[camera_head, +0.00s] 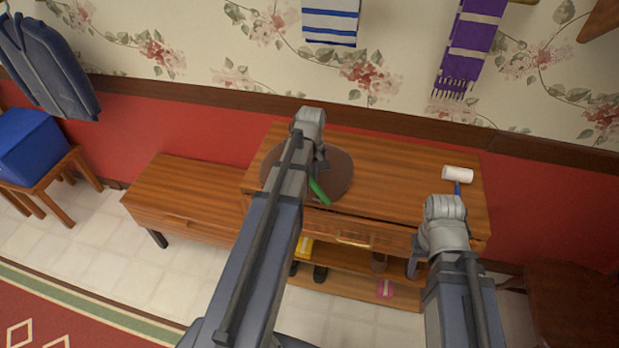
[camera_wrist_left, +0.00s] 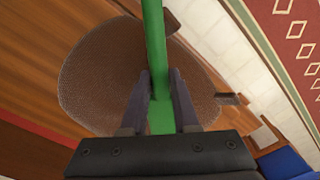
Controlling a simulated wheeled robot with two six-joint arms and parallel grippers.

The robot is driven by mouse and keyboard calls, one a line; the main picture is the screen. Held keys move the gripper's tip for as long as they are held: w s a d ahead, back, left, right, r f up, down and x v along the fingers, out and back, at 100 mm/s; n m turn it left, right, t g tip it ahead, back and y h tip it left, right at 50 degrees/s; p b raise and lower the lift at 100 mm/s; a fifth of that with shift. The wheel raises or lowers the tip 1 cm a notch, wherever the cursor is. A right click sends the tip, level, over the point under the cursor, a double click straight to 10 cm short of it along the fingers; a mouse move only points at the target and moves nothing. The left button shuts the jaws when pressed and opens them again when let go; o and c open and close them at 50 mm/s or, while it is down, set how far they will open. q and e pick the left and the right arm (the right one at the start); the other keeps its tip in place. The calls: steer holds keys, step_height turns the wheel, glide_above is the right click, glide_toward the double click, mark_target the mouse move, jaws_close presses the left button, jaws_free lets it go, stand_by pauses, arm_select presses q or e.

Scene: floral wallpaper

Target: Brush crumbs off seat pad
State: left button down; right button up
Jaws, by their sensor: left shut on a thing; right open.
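The round brown seat pad (camera_head: 340,178) lies on the wooden cabinet top, partly covered by my left arm. It also fills much of the left wrist view (camera_wrist_left: 100,75). My left gripper (camera_head: 322,165) is over the pad. In the left wrist view its fingers (camera_wrist_left: 158,95) are shut on a green handle (camera_wrist_left: 154,40), which I take to be the brush. The green handle also shows over the pad in the head view (camera_head: 319,192). Its brush head is not clearly seen. I cannot make out crumbs on the pad. My right gripper (camera_head: 414,262) is open at the cabinet's front right.
A white roller (camera_head: 458,174) with a blue handle lies on the right of the wooden cabinet (camera_head: 390,165). A lower bench (camera_head: 180,195) stands to the left. Shelves below hold shoes and a pink item (camera_head: 385,288). The cabinet top behind the roller is clear.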

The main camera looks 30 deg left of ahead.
arm_select(q)
steer(key=shift+r+p, duration=2.15)
steer(key=shift+r, duration=0.35)
step_height(320, 180, up, 3)
steer(key=p, duration=0.3)
